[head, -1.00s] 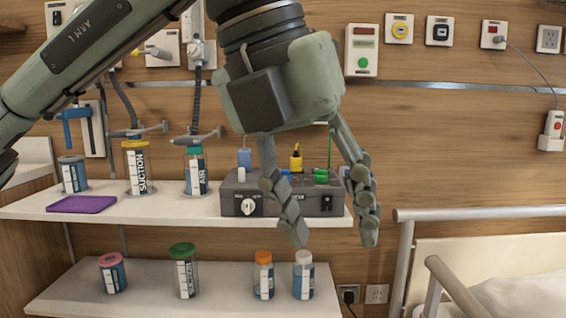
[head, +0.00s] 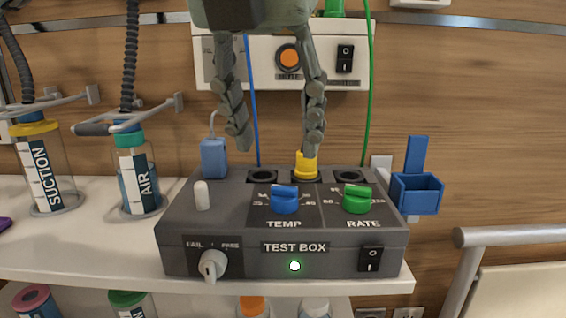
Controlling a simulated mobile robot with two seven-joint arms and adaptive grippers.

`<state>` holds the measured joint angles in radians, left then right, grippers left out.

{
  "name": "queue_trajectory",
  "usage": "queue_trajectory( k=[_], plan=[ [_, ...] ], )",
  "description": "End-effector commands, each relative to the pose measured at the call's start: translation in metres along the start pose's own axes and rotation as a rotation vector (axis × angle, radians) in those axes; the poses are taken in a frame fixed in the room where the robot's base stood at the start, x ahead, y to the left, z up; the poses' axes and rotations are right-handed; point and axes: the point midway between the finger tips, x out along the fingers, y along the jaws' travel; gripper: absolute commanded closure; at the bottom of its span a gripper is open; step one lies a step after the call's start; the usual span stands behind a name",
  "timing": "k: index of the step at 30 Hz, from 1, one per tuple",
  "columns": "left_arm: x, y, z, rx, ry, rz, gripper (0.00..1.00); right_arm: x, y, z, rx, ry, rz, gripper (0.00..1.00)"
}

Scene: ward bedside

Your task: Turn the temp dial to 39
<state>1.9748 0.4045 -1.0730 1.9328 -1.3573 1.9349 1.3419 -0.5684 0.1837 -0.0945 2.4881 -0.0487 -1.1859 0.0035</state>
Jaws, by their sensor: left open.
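The blue temp dial (head: 285,203) sits on the sloped top of the grey test box (head: 230,215), above the printed word TEMP. Small scale marks flank the dial, but its exact setting is too small to read. My left gripper (head: 276,142) hangs above the box with its two fingers pointing down. It is open and empty, apart from the dial, and shows above it in the picture. Its fingertips are near the yellow plug (head: 305,166) behind the dial; I cannot tell the depth between them. My right gripper is not in view.
The green rate dial (head: 356,199) is right of the temp dial, and a white lever (head: 202,195) stands to the left. A fail/pass knob (head: 212,265) is on the front. Blue and green cables rise behind. Suction (head: 40,170) and air (head: 137,175) jars stand left.

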Motion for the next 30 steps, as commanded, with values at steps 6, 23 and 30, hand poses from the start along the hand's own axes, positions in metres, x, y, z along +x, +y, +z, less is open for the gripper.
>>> queue_trajectory(
  k=[6,23,30],
  plan=[
    [0.032,0.0,-0.001,0.0,0.004,0.0,0.52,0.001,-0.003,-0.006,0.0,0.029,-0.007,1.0],
    [0.075,0.0,0.0,0.0,0.001,-0.001,0.52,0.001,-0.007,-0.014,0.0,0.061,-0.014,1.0],
    [0.075,0.0,0.0,0.0,0.001,-0.001,0.7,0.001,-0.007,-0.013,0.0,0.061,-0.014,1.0]
  ],
)
